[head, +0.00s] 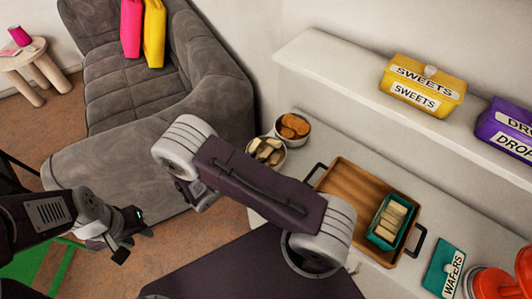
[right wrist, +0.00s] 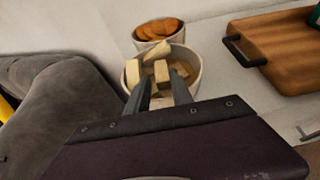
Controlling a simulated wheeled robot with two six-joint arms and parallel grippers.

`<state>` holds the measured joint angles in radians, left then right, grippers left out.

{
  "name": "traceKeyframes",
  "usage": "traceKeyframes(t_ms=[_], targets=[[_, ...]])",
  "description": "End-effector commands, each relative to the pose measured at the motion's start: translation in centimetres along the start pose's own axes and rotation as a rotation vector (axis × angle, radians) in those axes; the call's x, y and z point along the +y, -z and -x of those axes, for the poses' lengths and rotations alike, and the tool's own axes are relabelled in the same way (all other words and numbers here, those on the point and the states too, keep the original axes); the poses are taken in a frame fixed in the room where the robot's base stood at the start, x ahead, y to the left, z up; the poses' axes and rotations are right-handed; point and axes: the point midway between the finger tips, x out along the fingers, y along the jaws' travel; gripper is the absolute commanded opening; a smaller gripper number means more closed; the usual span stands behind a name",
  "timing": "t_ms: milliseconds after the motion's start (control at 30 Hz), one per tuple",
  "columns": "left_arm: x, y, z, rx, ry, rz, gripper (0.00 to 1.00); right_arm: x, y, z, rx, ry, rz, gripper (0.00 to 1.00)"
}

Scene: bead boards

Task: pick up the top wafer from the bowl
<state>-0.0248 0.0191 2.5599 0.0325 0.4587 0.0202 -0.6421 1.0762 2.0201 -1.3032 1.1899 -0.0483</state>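A white bowl (right wrist: 196,84) holds several pale wafers, piled loosely. One wafer (right wrist: 155,50) leans at the back of the pile and another (right wrist: 133,73) stands at the left side. The bowl (head: 279,168) also shows in the head view, partly behind my right arm. My right gripper (right wrist: 161,92) is at the near side of the bowl, its two fingers apart, with wafers seen beyond and between them. I cannot tell how deep the fingertips are. The right gripper is hidden in the head view. My left gripper (head: 131,242) is over the floor at the left, fingers apart and empty.
A bowl of orange-brown biscuits (head: 294,127) stands right behind the wafer bowl. A wooden tray (head: 345,180) with a teal box of wafers (head: 389,222) is to the right. A teal WAFERS lid (head: 443,268) lies beyond it. A shelf (head: 330,60) overhangs the back.

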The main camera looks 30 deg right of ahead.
Motion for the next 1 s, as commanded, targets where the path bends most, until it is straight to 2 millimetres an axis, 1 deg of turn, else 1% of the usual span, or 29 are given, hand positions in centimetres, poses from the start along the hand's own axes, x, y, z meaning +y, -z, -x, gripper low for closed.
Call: traceKeyframes(t_ms=[100, 233, 300, 367, 433, 600, 633, 667, 700, 733, 1000], targets=[[0.0, 0.0, 0.3, 0.000, 0.000, 0.000, 0.36, 0.0, -0.2, -0.5, 0.000, 0.001, 0.000, 0.27], [0.0, 0.1, 1.4, 0.000, 0.000, 0.000, 0.36, -0.3, -0.5, -2.9, -0.001, 0.007, 0.001, 0.27], [0.0, 0.2, 1.5, 0.000, 0.000, 0.000, 0.36, -0.2, -0.4, -4.1, -0.001, 0.005, 0.001, 0.27], [0.0, 0.2, 1.6, 0.000, 0.000, 0.000, 0.36, -0.2, -0.3, -4.8, 0.000, 0.003, -0.001, 0.27], [0.0, 0.2, 1.6, 0.000, 0.000, 0.000, 0.36, -0.2, -0.2, -5.2, 0.000, 0.001, -0.001, 0.27], [0.0, 0.2, 1.5, 0.000, 0.000, 0.000, 0.36, -0.1, -0.1, -5.2, 0.000, 0.000, -0.001, 0.27], [0.0, 0.1, 1.5, 0.000, 0.000, 0.000, 0.36, -0.1, -0.1, -5.2, 0.000, 0.000, -0.001, 0.24], [0.0, 0.2, 1.5, 0.000, 0.000, 0.000, 0.36, -0.1, -0.1, -5.2, 0.000, 0.000, -0.001, 0.16], [0.0, 0.1, 1.5, 0.000, 0.000, 0.000, 0.36, -0.1, -0.1, -5.2, 0.000, 0.000, -0.001, 0.05], [0.0, 0.1, 1.5, 0.000, 0.000, 0.000, 0.36, -0.1, -0.1, -5.2, 0.000, 0.000, -0.001, 0.00], [0.0, 0.1, 1.5, 0.000, 0.000, 0.000, 0.36, -0.1, -0.2, -5.2, 0.000, 0.000, -0.001, 0.00]])
